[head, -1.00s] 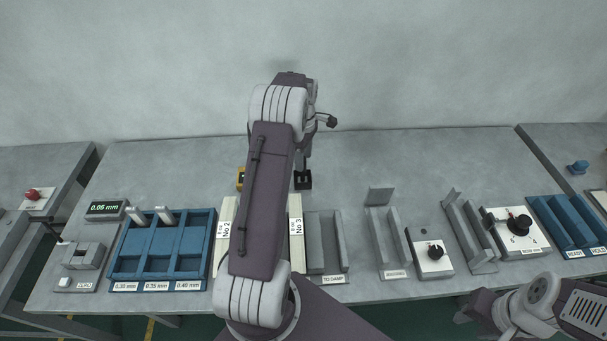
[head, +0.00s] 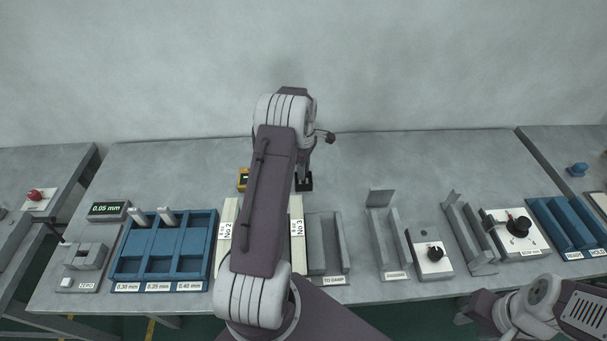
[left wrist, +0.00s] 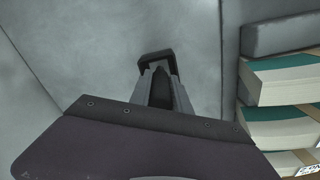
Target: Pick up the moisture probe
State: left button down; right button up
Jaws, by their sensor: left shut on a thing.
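My left gripper (left wrist: 161,72) is shut on a dark, narrow piece (left wrist: 161,92), which looks like the moisture probe, between its grey fingers in the left wrist view. A black U-shaped holder (left wrist: 157,55) sits at the fingertips; I cannot tell whether the piece is clear of it. In the head view my left gripper (head: 303,172) points down at this small black holder (head: 304,185) on the bench, and the probe cannot be made out. Only links of my right arm show at the lower right; its gripper is out of view.
A yellow device (head: 243,179) is partly hidden behind my left arm. Stacked boards labelled No 2 (head: 226,235) and No 3 (head: 297,235) stand in front. A blue tray (head: 165,248) is left, grey racks (head: 326,245) right. The rear bench is mostly clear.

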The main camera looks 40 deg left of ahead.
pick_arm(q)
jog(key=shift+r, duration=0.1)
jog(key=shift+r, duration=0.25)
jog(key=r, duration=0.3)
jog(key=shift+s+d+r+b, duration=0.15)
jog(key=shift+d+r+b, duration=0.15)
jog(key=shift+d+r, duration=0.1)
jog(key=s+d+r+b, duration=0.1)
jog(key=s+d+r, duration=0.4)
jog(key=d, duration=0.4)
jog(key=shift+s+r, duration=0.35)
jog(key=shift+r, duration=0.4)
